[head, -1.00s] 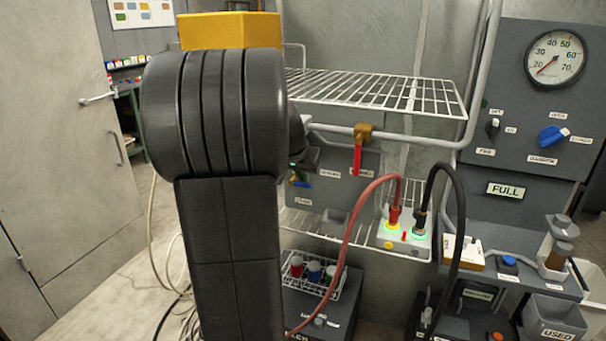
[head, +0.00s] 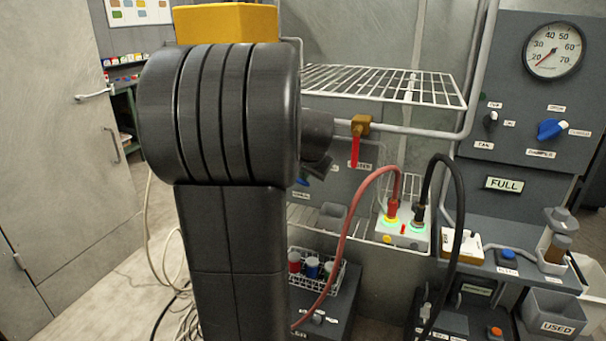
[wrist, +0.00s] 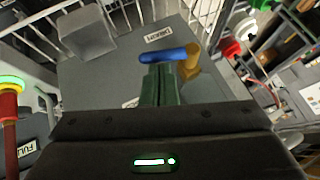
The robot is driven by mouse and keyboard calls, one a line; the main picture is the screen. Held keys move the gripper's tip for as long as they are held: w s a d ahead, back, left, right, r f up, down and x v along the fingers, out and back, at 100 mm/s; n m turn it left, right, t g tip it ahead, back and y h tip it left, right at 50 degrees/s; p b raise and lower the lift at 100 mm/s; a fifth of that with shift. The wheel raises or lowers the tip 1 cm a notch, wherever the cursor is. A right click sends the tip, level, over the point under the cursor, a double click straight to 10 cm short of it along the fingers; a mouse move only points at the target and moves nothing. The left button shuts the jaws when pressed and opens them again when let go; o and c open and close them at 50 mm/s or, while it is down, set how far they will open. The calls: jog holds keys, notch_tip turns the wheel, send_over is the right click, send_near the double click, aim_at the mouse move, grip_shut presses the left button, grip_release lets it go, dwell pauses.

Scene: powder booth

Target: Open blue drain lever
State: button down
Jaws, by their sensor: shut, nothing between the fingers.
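In the wrist view the blue drain lever (wrist: 168,54) sticks out leftward from a brass valve body (wrist: 191,63) in front of a grey panel. My gripper (wrist: 161,78) has its two green fingers shut together and empty. The fingertips lie just below the lever in that picture, close to the valve body; I cannot tell whether they touch it. In the head view only a bit of the blue lever (head: 302,182) shows, and my arm hides the fingers and most of the valve.
A red-handled valve (head: 356,150) hangs from a pipe right of my arm, under a wire shelf (head: 385,84). Red and black hoses (head: 343,232) loop up to a lit connector box (head: 400,238). A rack of cups (head: 316,270) sits below.

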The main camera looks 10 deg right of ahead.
aim_at(307, 185)
jog(key=f+t+y+b, duration=0.1)
jog(key=b, duration=0.1)
jog(key=f+m+t+y+b, duration=0.1)
jog(key=b, duration=0.2)
jog(key=f+t+y+b, duration=0.1)
jog(key=b, duration=0.2)
jog(key=shift+s+d+f+m, duration=0.15)
jog(key=shift+d+f+m, duration=0.05)
jog(key=shift+d+m, duration=0.1)
jog(key=t+y+b, duration=0.1)
jog(key=b, duration=0.2)
jog(key=f+m+t+y+b, duration=0.1)
jog(key=b, duration=0.3)
jog(key=m+t+y+b, duration=0.1)
jog(key=t+b, duration=0.1)
jog(key=b, duration=0.2)
jog(key=shift+w+a+f+y, duration=0.25)
jog(key=shift+a+f+y, duration=0.1)
jog(key=shift+a+y, duration=0.05)
